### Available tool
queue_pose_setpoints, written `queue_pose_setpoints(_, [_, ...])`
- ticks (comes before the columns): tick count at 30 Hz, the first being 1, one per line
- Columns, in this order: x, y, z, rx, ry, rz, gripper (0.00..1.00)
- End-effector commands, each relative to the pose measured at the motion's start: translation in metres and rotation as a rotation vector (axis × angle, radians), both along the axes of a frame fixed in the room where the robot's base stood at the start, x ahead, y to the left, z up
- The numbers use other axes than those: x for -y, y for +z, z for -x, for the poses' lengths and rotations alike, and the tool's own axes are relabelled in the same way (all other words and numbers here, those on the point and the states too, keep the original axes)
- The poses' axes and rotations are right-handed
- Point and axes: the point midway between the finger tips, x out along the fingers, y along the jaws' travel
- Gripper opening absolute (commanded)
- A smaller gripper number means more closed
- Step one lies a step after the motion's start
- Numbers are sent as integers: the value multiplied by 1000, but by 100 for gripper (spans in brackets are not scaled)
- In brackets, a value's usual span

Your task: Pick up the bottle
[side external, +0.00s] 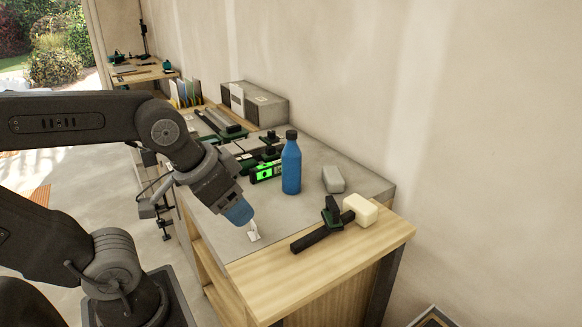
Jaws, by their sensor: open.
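A blue bottle (291,167) with a dark cap stands upright on the grey part of the workbench (348,262). My gripper (253,232) points down toward the bench surface, to the left of the bottle and nearer the camera. It is apart from the bottle and open, with nothing seen between its fingers. The small pale fingertips are low near the bench top; whether they touch it I cannot tell.
A black clamp-like tool (322,229), a cream block (360,208) and a grey block (333,179) lie right of the gripper. A device with a green display (266,172) sits just left of the bottle. Grey boxes (262,102) stand behind by the wall.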

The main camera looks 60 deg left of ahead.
Motion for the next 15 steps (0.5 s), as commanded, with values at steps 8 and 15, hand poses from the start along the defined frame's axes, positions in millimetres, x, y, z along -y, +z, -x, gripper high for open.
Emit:
queue_pose_setpoints(8, [0,0,0,0,1,0,65])
queue_pose_setpoints(15, [-19,31,-42,-26,135,11,65])
